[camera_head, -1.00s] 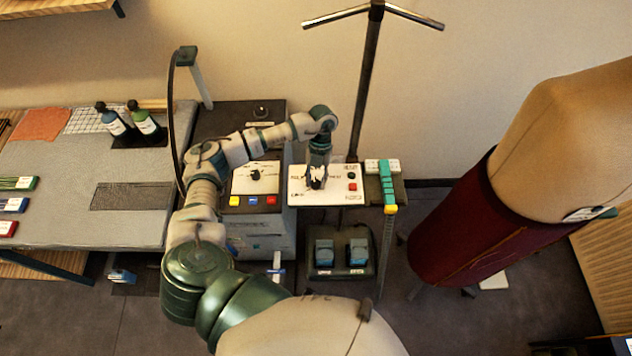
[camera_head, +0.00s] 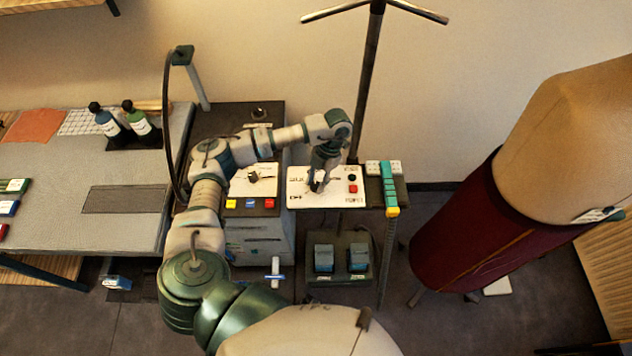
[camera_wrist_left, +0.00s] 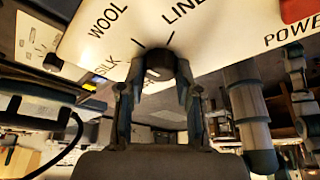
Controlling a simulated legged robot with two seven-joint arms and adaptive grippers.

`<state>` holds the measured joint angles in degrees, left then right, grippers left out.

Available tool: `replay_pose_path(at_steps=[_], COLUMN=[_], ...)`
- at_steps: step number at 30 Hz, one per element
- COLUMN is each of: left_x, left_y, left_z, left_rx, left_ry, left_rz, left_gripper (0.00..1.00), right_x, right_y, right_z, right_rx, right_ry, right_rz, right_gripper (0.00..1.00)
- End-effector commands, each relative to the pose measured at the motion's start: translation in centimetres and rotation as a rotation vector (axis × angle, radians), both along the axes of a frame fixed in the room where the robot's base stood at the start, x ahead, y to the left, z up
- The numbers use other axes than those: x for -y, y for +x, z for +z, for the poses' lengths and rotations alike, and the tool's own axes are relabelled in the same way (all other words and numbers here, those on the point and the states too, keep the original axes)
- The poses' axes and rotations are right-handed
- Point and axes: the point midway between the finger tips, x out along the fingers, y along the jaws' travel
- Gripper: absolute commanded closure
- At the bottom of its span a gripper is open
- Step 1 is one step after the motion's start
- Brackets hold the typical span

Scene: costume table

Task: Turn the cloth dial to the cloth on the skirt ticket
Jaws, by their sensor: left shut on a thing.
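The cloth dial (camera_wrist_left: 160,62) is a dark knob on a white panel (camera_head: 298,201), at the panel's edge in the left wrist view. WOOL, LINEN and SILK are printed around it. My left gripper (camera_head: 318,184) reaches down onto the panel. In the left wrist view my left gripper (camera_wrist_left: 160,82) is shut on the dial, a finger at each side. The dial's pointer is hidden, so I cannot tell its setting. A white ticket (camera_head: 592,215) hangs at the dark red skirt (camera_head: 470,225) on the dress form; its writing is too small to read. My right gripper is out of view.
A red button (camera_head: 352,188) and a black knob sit on the same panel. Left of it is another control box (camera_head: 252,190) with yellow, blue and red buttons. A pole (camera_head: 370,90) rises behind.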

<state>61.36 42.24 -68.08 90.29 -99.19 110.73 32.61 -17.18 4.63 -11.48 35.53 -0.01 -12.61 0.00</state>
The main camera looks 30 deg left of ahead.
Motion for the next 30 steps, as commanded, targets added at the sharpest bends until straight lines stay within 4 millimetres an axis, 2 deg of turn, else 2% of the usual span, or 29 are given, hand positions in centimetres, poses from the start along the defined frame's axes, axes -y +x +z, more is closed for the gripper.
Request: replay_pose_path(at_steps=[10, 11, 13, 14, 23, 26, 30], left_x=[0.0, 0.0, 0.0, 0.0, 0.0, 0.0, 0.0], left_y=[0.3, 0.3, 0.2, 0.2, 0.0, 0.0, 0.2], left_z=[0.1, 0.1, 0.1, 0.1, 0.2, 1.0, 3.6], left_rx=[0.01, 0.01, 0.009, 0.008, 0.005, 0.006, 0.008], left_ry=[-0.001, -0.001, -0.001, -0.001, -0.001, -0.001, -0.001], left_rz=[0.001, 0.001, 0.001, 0.001, -0.001, -0.001, -0.001], left_gripper=[1.0, 0.64, 0.46, 0.42, 0.42, 0.42, 0.42], right_x=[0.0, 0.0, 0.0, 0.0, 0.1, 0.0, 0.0], right_y=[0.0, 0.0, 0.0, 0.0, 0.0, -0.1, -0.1], right_z=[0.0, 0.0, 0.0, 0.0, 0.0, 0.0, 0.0], right_rx=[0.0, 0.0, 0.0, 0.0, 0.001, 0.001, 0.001], right_ry=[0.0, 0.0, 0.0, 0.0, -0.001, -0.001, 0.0], right_rz=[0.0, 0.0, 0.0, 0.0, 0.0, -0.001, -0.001], right_gripper=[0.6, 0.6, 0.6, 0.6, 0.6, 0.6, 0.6])
